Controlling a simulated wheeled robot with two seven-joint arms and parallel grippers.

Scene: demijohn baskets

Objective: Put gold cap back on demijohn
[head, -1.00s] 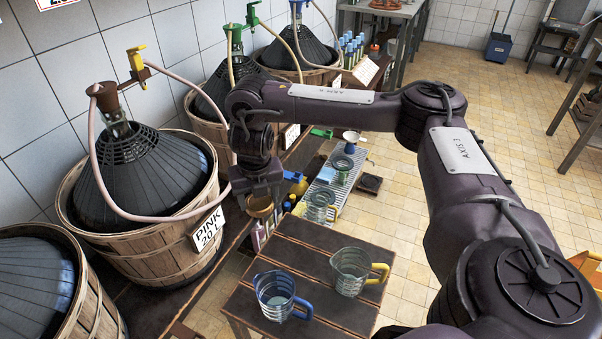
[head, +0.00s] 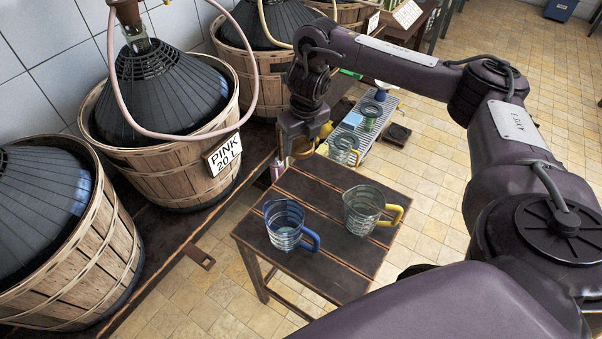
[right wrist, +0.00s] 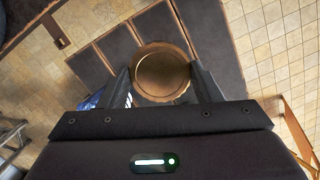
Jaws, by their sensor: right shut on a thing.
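My right gripper (head: 300,148) is shut on a round gold-brown cap. The cap (right wrist: 162,73) shows between the two fingers in the right wrist view, held above the dark wooden table. The demijohn in the basket labelled PINK 20 L (head: 165,95) has a brown fitting and a pink hose at its neck. Another dark demijohn (head: 45,190) sits in a basket at the lower left; its mouth is out of frame. Further demijohns stand behind, one of them (head: 262,22) at the top. My left gripper is not in view.
A blue-handled jug (head: 285,225) and a yellow-handled jug (head: 362,210) stand on the small wooden table (head: 330,255). A pink hose (head: 254,75) loops out over the PINK basket. A metal rack (head: 372,125) stands behind the table. Tiled floor is clear at right.

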